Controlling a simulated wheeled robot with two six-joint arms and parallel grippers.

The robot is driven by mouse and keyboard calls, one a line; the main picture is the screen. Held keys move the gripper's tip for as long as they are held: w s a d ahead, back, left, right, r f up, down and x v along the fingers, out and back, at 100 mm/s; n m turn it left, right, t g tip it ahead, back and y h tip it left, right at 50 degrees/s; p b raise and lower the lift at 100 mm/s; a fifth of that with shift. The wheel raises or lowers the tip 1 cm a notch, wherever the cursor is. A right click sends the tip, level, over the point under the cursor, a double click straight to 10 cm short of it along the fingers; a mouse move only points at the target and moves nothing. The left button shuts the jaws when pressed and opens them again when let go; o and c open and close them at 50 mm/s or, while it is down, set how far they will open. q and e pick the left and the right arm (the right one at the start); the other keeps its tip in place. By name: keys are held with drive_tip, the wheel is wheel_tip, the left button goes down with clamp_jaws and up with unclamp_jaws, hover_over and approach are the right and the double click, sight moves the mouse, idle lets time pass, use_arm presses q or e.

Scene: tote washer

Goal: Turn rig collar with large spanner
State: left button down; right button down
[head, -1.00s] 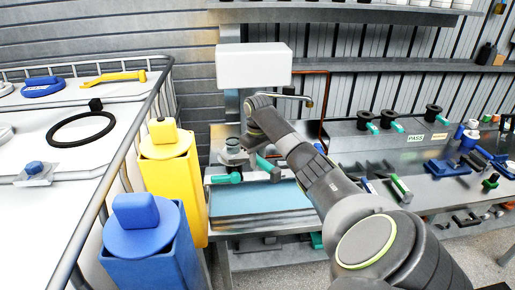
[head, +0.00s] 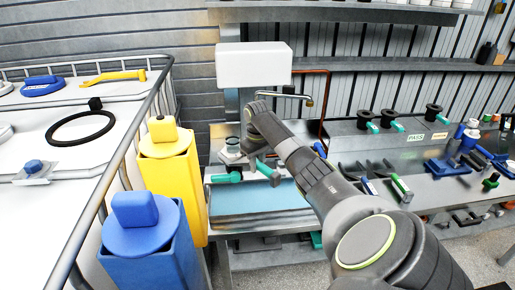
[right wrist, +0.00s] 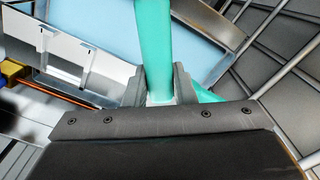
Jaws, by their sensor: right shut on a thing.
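My right gripper (head: 264,160) is shut on a teal bar (right wrist: 154,45), which looks like the handle of the large spanner. In the head view a teal end (head: 268,172) shows just below the gripper, over the blue mat. In the right wrist view the bar runs up out of the picture between the fingers, and its head is not seen. The grey rig (head: 232,150) with a round top stands just left of the gripper. A second teal handle (head: 226,178) lies low in front of the rig. I cannot tell whether the held tool touches the collar. My left gripper is out of view.
A white box (head: 253,65) and a copper pipe (head: 325,105) are above and behind. Yellow (head: 170,185) and blue (head: 150,260) bins stand at left. Tools and a PASS sign (head: 415,138) fill the right bench.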

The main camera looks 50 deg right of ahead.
drive_tip(key=shift+d, duration=0.1)
idle(0.3)
drive_tip(key=shift+d+n+b, duration=0.3)
drive_tip(key=shift+d+n, duration=0.6)
drive_tip(key=shift+d, duration=0.1)
drive_tip(key=shift+w+d+n+b, duration=0.15)
drive_tip(key=shift+d+n+b, duration=0.7)
drive_tip(key=shift+d, duration=0.25)
